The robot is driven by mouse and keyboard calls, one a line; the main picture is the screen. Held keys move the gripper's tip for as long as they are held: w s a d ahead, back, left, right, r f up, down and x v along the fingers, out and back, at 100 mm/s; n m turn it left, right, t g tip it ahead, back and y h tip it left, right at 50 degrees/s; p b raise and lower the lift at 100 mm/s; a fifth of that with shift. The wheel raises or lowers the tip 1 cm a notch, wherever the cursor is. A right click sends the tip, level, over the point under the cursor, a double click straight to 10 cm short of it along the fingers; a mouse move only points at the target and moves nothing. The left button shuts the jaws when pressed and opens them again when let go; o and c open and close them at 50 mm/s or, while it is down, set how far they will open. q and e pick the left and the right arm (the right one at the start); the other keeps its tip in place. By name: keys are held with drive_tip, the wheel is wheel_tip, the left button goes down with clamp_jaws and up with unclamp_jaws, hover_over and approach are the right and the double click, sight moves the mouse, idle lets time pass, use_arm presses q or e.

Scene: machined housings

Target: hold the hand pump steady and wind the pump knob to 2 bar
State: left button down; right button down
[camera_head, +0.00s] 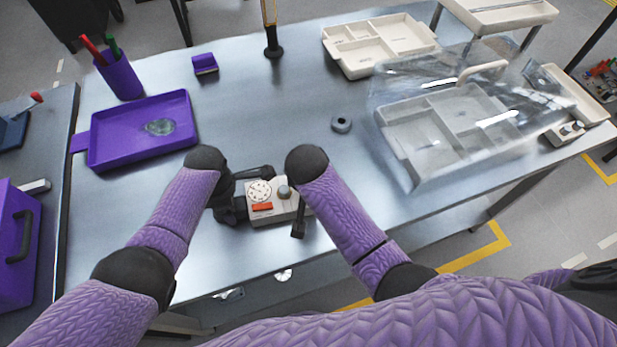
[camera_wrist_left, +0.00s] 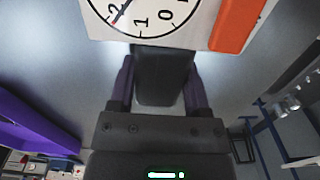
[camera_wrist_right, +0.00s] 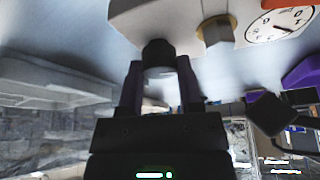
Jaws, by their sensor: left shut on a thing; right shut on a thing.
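The hand pump (camera_head: 275,212) is a pale box with a round white dial (camera_head: 260,191), a red-orange label and a grey round fitting on top. It stands near the table's front edge. My left gripper (camera_wrist_left: 160,85) is shut on the pump's dark grip block (camera_wrist_left: 162,75). My right gripper (camera_wrist_right: 160,80) is shut on the dark pump knob (camera_wrist_right: 158,53) at the box's side. In the left wrist view the dial (camera_wrist_left: 150,12) is cut off at the top; its dark needle lies close to the 2, by a small red mark. In the head view my arms partly hide both grips.
A purple tray (camera_head: 98,160) holding a clear item lies at left, with a purple pen cup (camera_head: 119,75) behind it. A grey ring (camera_head: 341,124) lies behind the pump.

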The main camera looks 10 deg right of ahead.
drive_tip(key=shift+m+h, duration=0.3)
drive_tip(key=shift+m, duration=0.3)
drive_tip(key=shift+c, duration=1.3)
unclamp_jaws()
wheel_tip(320, 180, up, 10)
